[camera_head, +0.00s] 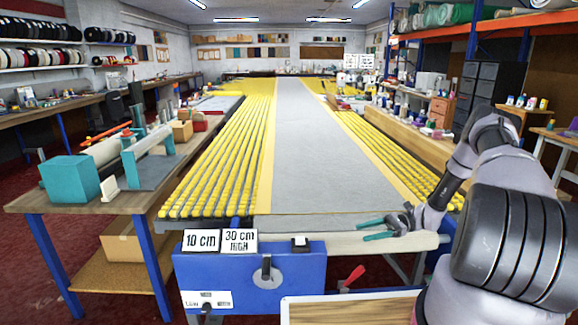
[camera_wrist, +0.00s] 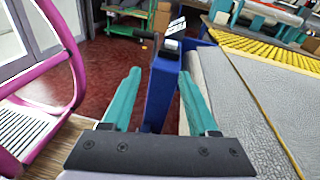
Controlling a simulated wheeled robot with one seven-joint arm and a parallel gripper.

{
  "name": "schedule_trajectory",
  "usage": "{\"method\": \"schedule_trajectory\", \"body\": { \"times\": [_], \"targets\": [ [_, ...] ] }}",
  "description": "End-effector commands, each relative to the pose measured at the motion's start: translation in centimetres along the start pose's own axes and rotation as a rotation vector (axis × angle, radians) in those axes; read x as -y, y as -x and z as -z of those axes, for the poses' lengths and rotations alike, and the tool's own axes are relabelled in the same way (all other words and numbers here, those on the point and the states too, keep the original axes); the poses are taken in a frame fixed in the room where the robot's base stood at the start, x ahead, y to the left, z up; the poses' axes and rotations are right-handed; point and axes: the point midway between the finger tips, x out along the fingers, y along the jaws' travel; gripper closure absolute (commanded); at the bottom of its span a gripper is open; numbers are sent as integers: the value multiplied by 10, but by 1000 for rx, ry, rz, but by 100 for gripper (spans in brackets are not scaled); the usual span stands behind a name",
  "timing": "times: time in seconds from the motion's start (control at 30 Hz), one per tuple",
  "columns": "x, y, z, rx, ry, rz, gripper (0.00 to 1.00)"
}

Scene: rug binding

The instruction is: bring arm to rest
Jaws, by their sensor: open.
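My gripper (camera_head: 369,229) has teal fingers and is at the near right corner of the long table, just above its front edge. In the wrist view my gripper (camera_wrist: 158,100) shows its two fingers spread apart, with nothing held between them. Beyond the fingers stands a blue box-shaped unit (camera_wrist: 162,88). My arm reaches in from the right side of the head view.
A long grey strip (camera_head: 312,150) runs down the table between yellow roller rows (camera_head: 225,155). A side table (camera_head: 125,202) stands left. A pink frame (camera_wrist: 65,60) is close left in the wrist view.

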Motion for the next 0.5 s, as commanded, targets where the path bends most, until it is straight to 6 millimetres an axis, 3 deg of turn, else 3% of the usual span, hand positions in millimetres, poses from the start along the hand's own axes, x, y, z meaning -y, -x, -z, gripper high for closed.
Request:
{"method": "schedule_trajectory", "body": {
  "times": [0.03,0.2,0.5],
  "targets": [
    [7,4,-25,-57,38,-42,40],
    [16,10,-90,-233,141,-160,40],
    [13,10,-207,-536,338,-321,40]
  ]
}}
